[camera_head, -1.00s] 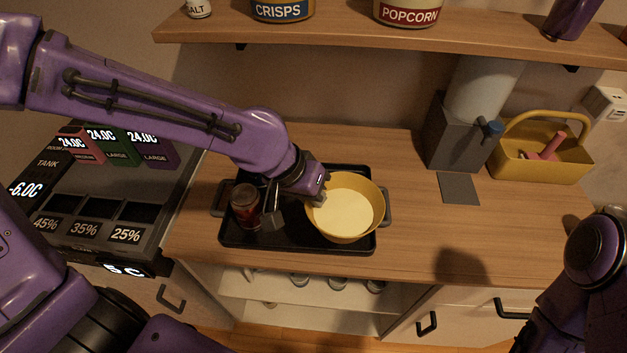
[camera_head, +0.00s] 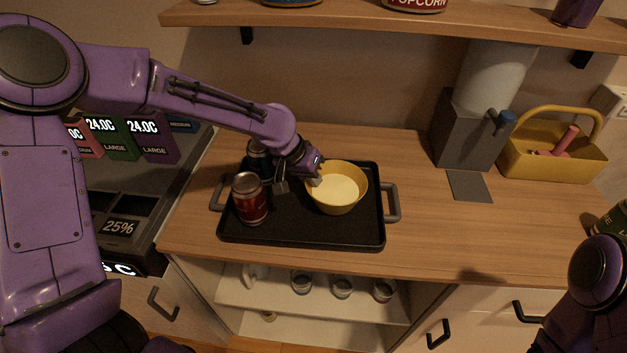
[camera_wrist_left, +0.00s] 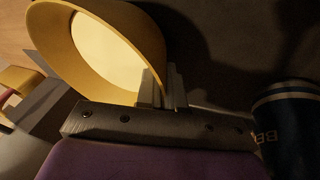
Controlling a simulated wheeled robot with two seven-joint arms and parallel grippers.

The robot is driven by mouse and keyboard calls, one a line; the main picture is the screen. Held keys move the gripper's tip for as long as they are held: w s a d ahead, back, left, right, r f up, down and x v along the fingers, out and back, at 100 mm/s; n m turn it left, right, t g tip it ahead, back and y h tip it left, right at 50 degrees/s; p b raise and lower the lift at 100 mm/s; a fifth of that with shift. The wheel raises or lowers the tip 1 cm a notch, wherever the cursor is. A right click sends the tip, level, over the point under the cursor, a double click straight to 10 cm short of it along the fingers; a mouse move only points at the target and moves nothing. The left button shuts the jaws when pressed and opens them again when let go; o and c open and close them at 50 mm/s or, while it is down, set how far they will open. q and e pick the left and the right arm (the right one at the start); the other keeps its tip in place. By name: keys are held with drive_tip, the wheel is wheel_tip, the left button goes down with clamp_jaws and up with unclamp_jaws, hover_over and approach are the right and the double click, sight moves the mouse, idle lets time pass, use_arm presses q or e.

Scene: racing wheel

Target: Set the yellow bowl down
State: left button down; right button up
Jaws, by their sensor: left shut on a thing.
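The yellow bowl (camera_head: 337,190) is over the right part of the black tray (camera_head: 300,232) on the wooden counter, with a pale yellow inside. My left gripper (camera_head: 314,179) is shut on the bowl's left rim. In the left wrist view the gripper (camera_wrist_left: 160,90) pinches the rim of the bowl (camera_wrist_left: 70,45), which looks upright or nearly so. I cannot tell whether the bowl's base touches the tray. My right gripper is not visible; only part of my right arm shows at the lower right.
A red can (camera_head: 249,199) stands on the tray's left, with a dark can (camera_head: 259,158) behind it. A blue can also shows in the left wrist view (camera_wrist_left: 290,130). A grey dispenser (camera_head: 467,135) and yellow basket (camera_head: 545,160) stand at the right.

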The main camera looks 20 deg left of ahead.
use_arm(q)
drive_tip(key=shift+w+f, duration=0.2)
drive_tip(key=shift+f, duration=0.15)
drive_tip(key=shift+s, duration=0.1)
drive_tip(key=shift+s, duration=0.15)
drive_tip(key=c, duration=1.3)
unclamp_jaws()
drive_tip(key=shift+f, duration=0.1)
drive_tip(key=shift+o, duration=0.2)
drive_tip(key=v, duration=1.2)
drive_tip(key=shift+r, duration=0.2)
